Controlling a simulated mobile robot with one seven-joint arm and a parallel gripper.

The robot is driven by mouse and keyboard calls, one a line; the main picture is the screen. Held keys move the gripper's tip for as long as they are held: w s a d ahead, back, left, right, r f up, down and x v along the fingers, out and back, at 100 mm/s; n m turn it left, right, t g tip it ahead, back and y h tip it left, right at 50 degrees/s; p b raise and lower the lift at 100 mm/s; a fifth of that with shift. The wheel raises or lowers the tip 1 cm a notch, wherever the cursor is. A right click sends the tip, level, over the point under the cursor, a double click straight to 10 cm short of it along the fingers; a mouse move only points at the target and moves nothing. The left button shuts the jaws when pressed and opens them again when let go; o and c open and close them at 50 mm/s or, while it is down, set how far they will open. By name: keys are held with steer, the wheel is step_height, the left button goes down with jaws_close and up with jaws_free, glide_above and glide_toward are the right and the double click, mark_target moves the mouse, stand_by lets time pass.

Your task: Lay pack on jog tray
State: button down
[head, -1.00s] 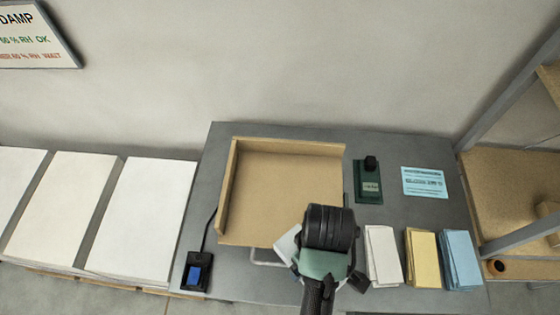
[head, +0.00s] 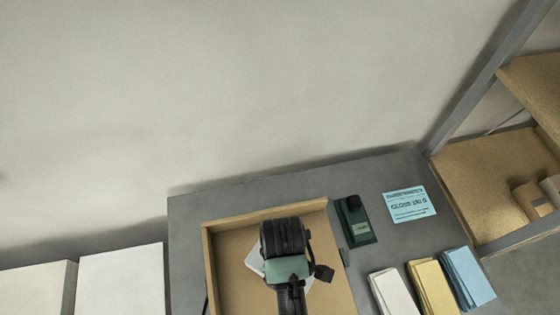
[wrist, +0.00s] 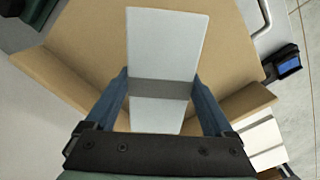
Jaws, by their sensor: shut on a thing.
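The pack is a white slab with a grey band (wrist: 163,45) in the wrist view. My gripper (wrist: 160,92) is shut on it, one blue finger at each side of the band. The pack is over the tray floor, which also shows in the wrist view (wrist: 225,55). I cannot tell how large any gap under the pack is. My wrist hides the fingertips in the head view.
Right of the tray are a dark green device (head: 355,222), a blue card (head: 408,204) and white (head: 394,292), yellow (head: 432,287) and blue (head: 468,278) stacks. A blue-screened device (wrist: 288,65) shows in the wrist view. A shelf rack (head: 485,180) stands at the right.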

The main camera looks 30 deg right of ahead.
steer(key=shift+f, duration=2.6)
steer(key=shift+w, duration=0.1)
steer(key=shift+f, duration=0.15)
jaws_free()
step_height(320, 180, up, 12)
steer(key=shift+r, duration=0.2)
